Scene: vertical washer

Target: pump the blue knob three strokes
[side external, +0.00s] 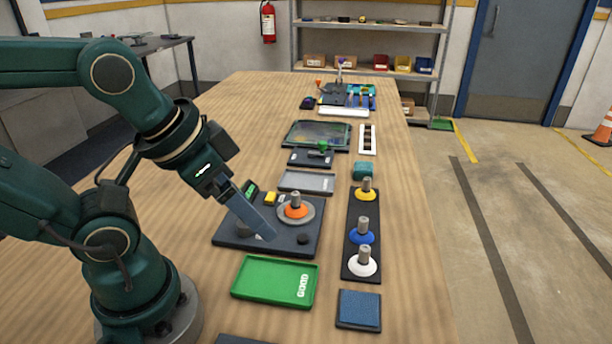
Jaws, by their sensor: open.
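The blue knob (361,238) is a grey post with a blue flange. It stands upright in the middle of a black strip (353,212), between a yellow-flanged knob (366,192) behind it and a white-flanged knob (362,265) in front. My gripper (268,236) points down and right over a dark square plate (285,245), to the left of the strip and apart from the blue knob. It is open, and I see nothing held in it. The gap between its fingers is hard to see from this side.
An orange-flanged post (296,209) stands on the dark plate, between my gripper and the strip. A green tray (262,284) and a blue pad (359,308) lie in front. A teal block (364,171) sits behind the strip. Bare table lies to the strip's right.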

